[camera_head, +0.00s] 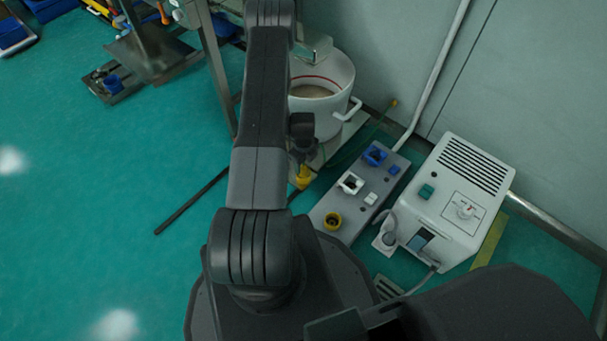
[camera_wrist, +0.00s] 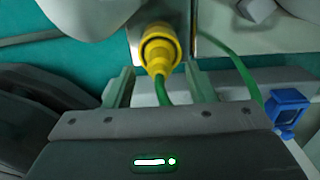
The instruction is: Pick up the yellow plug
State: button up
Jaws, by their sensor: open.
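The yellow plug (camera_wrist: 160,45) is at the upper middle of the wrist view, with a green cable (camera_wrist: 163,92) running from it down toward my gripper. My gripper (camera_wrist: 159,76) is open, with one finger on each side of the cable, just below the plug in the picture. I see gaps on both sides and no clear contact. In the head view the yellow plug (camera_head: 304,177) shows small beside my arm, below the dark wrist. My gripper's fingers are mostly hidden there. What the plug rests on is hard to tell.
A grey socket panel (camera_head: 322,206) with blue, white and yellow sockets lies to the right, beside a white control box (camera_head: 449,200). A white sieve pot (camera_head: 322,112) stands close behind the plug. Green floor (camera_head: 100,210) is open at left, with a dark bar (camera_head: 190,202) on it.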

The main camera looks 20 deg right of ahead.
aim_at(304, 167)
notch_tip(304, 167, down, 3)
jog(key=shift+f+b, duration=0.1)
jog(key=shift+b, duration=0.2)
jog(key=shift+c, duration=0.2)
jog(key=c, duration=1)
jog(key=shift+c, duration=0.2)
jog(key=shift+r, duration=0.2)
